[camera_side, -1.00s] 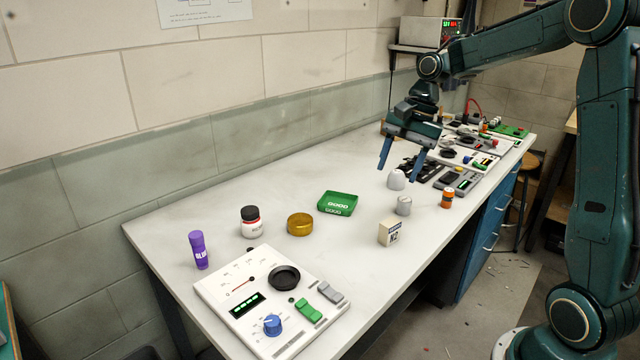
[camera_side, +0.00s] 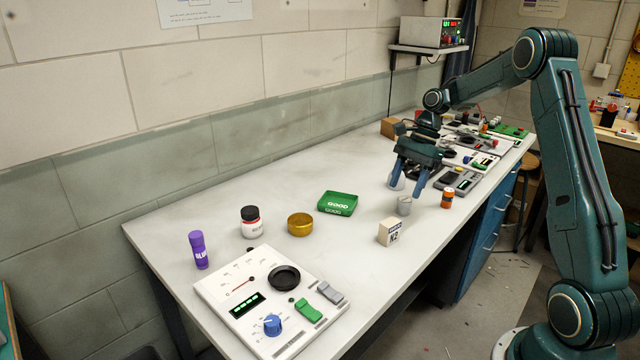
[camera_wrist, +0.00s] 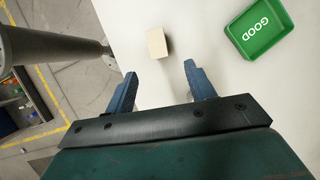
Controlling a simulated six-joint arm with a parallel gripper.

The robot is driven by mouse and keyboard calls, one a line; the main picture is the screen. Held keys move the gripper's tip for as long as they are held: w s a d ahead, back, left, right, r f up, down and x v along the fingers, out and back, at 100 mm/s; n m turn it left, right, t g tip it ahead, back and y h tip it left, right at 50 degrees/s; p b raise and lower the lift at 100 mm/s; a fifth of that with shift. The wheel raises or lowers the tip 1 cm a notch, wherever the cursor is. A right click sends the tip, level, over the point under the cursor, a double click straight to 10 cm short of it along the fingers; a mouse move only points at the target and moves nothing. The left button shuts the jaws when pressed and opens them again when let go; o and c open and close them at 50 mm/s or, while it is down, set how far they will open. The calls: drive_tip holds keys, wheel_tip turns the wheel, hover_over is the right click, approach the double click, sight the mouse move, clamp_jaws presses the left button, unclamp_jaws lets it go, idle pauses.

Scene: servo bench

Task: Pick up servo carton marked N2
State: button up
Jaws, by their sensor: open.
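The servo carton marked N2 (camera_side: 390,232) is a small cream box standing upright on the bench near its front edge. In the wrist view the carton (camera_wrist: 157,43) shows as a plain beige block beyond the fingertips, roughly between their lines. My gripper (camera_side: 406,188) has blue fingers pointing down and is open and empty. It is above the bench, behind and to the right of the carton, apart from it. In the wrist view my gripper (camera_wrist: 160,72) shows both fingers spread.
A green GOOD tray (camera_side: 338,203), amber dish (camera_side: 300,224), white jar (camera_side: 251,224), purple glue stick (camera_side: 198,250) and control panel (camera_side: 240,282) lie leftward. Bench between tray and carton is clear.

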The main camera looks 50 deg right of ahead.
sight(393, 220)
drive_tip(key=shift+x, duration=3.95)
drive_tip(key=shift+x, duration=2.55)
drive_tip(key=shift+s, duration=0.15)
drive_tip(key=shift+c, duration=0.2)
drive_tip(key=c, duration=1)
